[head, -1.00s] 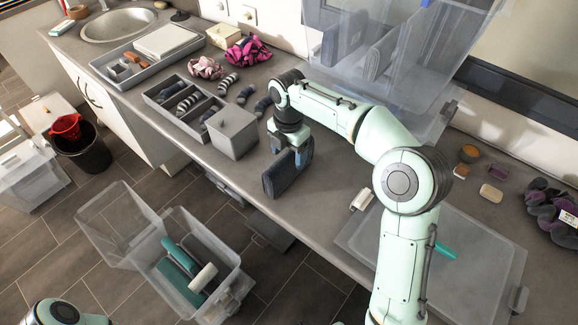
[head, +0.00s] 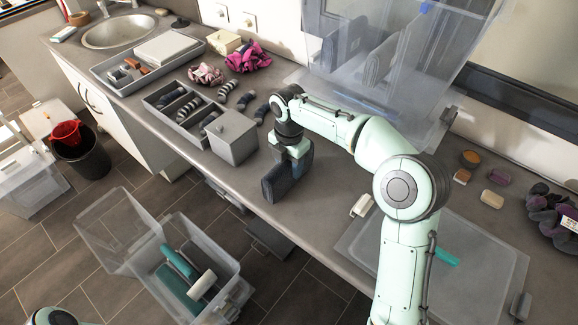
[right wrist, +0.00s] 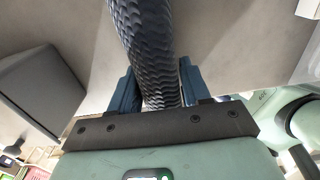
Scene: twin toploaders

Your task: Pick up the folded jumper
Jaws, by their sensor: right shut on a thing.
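The folded jumper (head: 286,181) is a dark blue-grey upright slab near the front edge of the counter, to the right of the grey lidded box. My right gripper (head: 298,151) is over its top and shut on it. In the right wrist view the knitted jumper (right wrist: 152,50) runs between the two blue fingers (right wrist: 153,95), with a finger on each side. The jumper's lower edge is close to the counter; I cannot tell whether it touches. My left gripper is out of view; only a piece of my left arm shows at the bottom left.
The grey box (head: 233,138) and a divided tray of rolled socks (head: 165,110) stand left of the jumper. A large clear bin (head: 400,80) stands behind, with dark folded items inside. A clear lid (head: 480,262) lies at right. An open clear bin (head: 238,268) stands on the floor.

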